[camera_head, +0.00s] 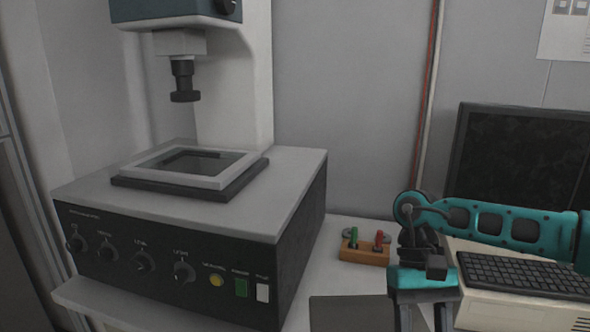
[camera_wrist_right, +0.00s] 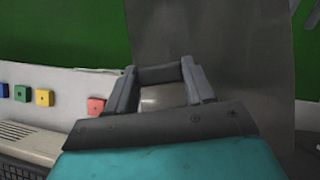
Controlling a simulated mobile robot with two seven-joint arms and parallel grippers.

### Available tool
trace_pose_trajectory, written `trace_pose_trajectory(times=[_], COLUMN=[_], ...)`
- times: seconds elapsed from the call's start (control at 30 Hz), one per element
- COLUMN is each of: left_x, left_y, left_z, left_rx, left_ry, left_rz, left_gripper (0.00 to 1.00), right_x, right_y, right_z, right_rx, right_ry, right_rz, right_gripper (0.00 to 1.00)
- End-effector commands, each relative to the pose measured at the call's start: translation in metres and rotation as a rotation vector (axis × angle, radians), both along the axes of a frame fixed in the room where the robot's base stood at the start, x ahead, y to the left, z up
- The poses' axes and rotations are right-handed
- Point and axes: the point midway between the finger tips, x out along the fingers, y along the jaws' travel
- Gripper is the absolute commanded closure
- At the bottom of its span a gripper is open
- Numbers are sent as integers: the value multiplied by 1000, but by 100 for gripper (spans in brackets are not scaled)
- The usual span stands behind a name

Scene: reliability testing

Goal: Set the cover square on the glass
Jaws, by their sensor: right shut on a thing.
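The glass (camera_head: 204,161) is a dark pane on top of the instrument box at left, inside a light grey frame (camera_head: 143,170) on a dark base plate. My right gripper (camera_head: 424,318) is low at centre right, well right of the glass. Its fingertips are cut off by the picture's bottom edge. In the right wrist view the gripper (camera_wrist_right: 162,77) is shut on a dark grey bar-like piece (camera_wrist_right: 160,74). I cannot tell whether this piece is part of the cover. A grey sheet (camera_wrist_right: 215,45) rises beyond the fingers. My left gripper is not in view.
The instrument box (camera_head: 130,205) has knobs and buttons on its front; a lens tube (camera_head: 184,82) hangs above the glass. A wooden block (camera_head: 364,252) with green and red pegs, a dark flat panel (camera_head: 350,314), a keyboard (camera_head: 525,275) and a monitor (camera_head: 525,150) are nearby.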

Motion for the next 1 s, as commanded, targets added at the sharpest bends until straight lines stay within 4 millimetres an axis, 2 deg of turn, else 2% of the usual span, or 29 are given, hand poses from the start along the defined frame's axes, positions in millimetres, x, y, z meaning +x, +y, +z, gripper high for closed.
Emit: trace_pose_trajectory(times=[0.57, 0.73, 1.0], left_x=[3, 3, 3], left_y=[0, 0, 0], left_z=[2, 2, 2], left_rx=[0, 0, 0], left_ry=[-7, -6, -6], left_rz=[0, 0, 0], left_gripper=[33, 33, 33], right_x=[0, -3, -12], right_y=[3, 26, 87], right_z=[2, 19, 63], right_rx=[0, 1, -5], right_ry=[-2, -5, -7], right_rz=[15, 131, 455], right_gripper=[84, 84, 84])
